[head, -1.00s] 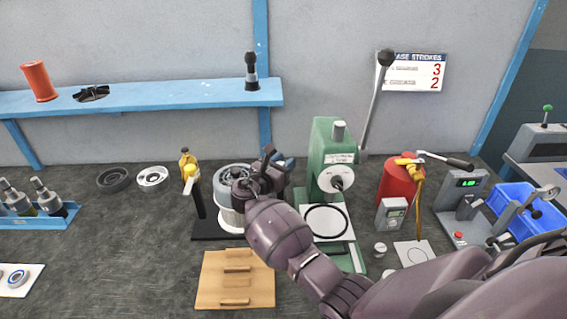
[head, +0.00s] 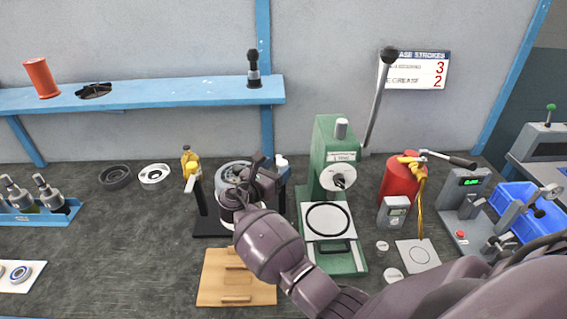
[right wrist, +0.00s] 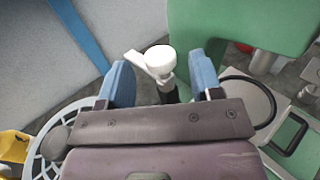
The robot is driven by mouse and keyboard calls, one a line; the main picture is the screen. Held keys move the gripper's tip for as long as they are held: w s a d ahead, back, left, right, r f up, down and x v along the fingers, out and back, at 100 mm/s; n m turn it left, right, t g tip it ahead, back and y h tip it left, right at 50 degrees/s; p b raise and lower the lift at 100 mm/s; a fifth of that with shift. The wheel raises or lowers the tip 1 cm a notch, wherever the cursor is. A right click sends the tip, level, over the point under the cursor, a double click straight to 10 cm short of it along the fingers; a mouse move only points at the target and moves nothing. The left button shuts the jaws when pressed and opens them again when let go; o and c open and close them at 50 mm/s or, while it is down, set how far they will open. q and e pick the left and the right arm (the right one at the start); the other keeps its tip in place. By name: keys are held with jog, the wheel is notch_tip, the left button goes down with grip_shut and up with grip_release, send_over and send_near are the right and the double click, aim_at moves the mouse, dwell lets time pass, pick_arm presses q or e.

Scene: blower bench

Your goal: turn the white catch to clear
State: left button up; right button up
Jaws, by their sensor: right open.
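The white catch (right wrist: 158,60) shows in the right wrist view as a round white cap with a flat white arm pointing up-left, on a dark post. In the head view only a small white part of it (head: 282,160) shows beside my right gripper (head: 271,171). In the wrist view my right gripper (right wrist: 162,68) is open. Its two blue fingers stand left and right of the catch with gaps on both sides. The lower post is partly hidden by the gripper body. My left gripper is not in view.
The blower housing (head: 226,174) stands just left of the gripper. The green press (head: 324,150) with its tall lever stands close on the right. A wooden block tray (head: 210,287) lies in front. A yellow-topped post (head: 193,172) stands left of the housing.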

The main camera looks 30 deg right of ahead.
jog(key=v, duration=0.6)
dwell(0.4)
